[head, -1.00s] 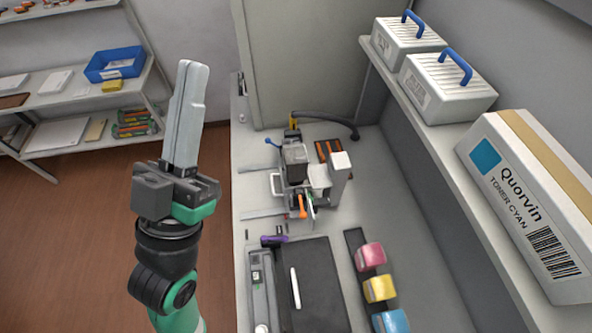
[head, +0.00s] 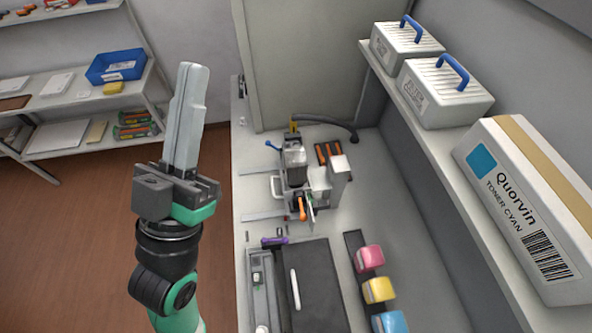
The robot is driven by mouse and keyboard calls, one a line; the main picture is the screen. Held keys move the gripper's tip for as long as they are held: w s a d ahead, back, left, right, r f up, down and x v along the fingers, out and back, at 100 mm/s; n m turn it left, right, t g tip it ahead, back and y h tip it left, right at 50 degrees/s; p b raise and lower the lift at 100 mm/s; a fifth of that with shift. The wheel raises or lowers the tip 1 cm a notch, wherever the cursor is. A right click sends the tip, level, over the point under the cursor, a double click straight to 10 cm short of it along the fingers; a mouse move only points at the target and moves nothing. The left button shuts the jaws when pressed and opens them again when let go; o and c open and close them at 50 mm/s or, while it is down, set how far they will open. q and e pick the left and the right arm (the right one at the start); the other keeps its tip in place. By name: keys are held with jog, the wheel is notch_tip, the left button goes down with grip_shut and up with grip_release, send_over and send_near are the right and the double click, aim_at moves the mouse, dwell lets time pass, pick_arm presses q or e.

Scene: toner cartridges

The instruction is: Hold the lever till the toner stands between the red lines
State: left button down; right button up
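The toner machine (head: 318,180) stands at the back of the bench. Its small hopper (head: 296,158) looks pale in the upper part and dark below. A blue-tipped lever (head: 272,145) sticks out on its left side, and an orange handle (head: 302,208) shows at its front. The red lines are too small to make out. My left gripper (head: 188,72) points up, left of the bench and apart from the machine. Its fingers are together with nothing between them. My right gripper is not in view.
Pink (head: 369,257), yellow (head: 378,290) and blue (head: 390,322) cartridges sit in a row on the bench beside a dark mat (head: 320,285). A purple object (head: 274,240) lies at its far left. A toner box (head: 520,200) stands on the right shelf.

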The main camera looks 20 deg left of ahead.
pick_arm(q)
notch_tip(320, 180, up, 6)
jog(key=p, duration=0.4)
